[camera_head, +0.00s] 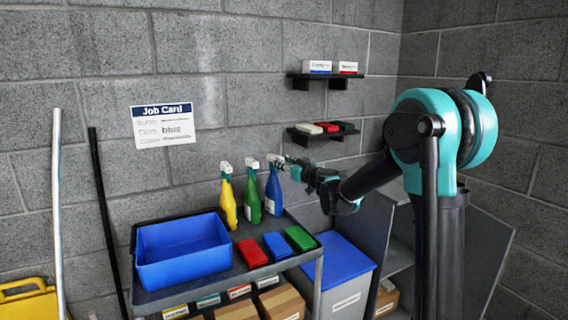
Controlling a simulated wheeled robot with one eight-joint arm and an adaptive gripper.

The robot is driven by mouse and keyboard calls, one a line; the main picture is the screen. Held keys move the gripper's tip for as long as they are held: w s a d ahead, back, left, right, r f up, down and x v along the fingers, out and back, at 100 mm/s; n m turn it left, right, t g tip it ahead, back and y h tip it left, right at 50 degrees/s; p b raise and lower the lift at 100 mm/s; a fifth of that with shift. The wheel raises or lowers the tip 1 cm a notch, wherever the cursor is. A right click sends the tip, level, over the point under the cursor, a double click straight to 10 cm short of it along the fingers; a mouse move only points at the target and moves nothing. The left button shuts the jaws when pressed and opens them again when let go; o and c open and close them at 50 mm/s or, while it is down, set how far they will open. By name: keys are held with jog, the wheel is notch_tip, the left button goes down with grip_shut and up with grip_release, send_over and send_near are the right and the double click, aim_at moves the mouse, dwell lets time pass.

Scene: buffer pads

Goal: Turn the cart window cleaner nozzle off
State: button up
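Three spray bottles stand upright at the back right of the cart top (150,299): a yellow one (228,203), a green one (252,200) and a blue one (273,192). Each has a white and green spray head. I cannot read any label that tells which is the window cleaner, nor the nozzle settings. My gripper (285,164) is at the spray head of the blue bottle, reaching in from the right. The fingers are small and overlap the head, so touching and finger opening cannot be made out.
A blue bin (182,250) and red (252,253), blue (277,245) and green (301,238) pads lie on the cart. Two wall shelves (327,82) (322,134) hold boxes and pads. A blue-lidded container (335,262) stands right of the cart. Poles and a yellow bucket are left.

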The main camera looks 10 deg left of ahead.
jog(key=v, duration=0.7)
dwell(0.3)
jog(key=s+d+f+m+g+h, duration=0.3)
jog(key=s+d+f, duration=0.6)
jog(key=s, duration=0.3)
jog(key=s+d+f+m+g+h, duration=0.3)
jog(key=s+d+f, duration=0.6)
jog(key=s, duration=0.3)
jog(key=s+d+f+m+g+h, duration=0.2)
jog(key=s+d+f+h, duration=0.3)
jog(key=s+d+f, duration=0.4)
jog(key=s+f+g, duration=0.1)
jog(key=s+f, duration=0.1)
jog(key=s, duration=0.1)
jog(key=shift+d+m+g+h, duration=0.25)
jog(key=shift+m+g+h, duration=0.05)
jog(key=shift+m, duration=0.1)
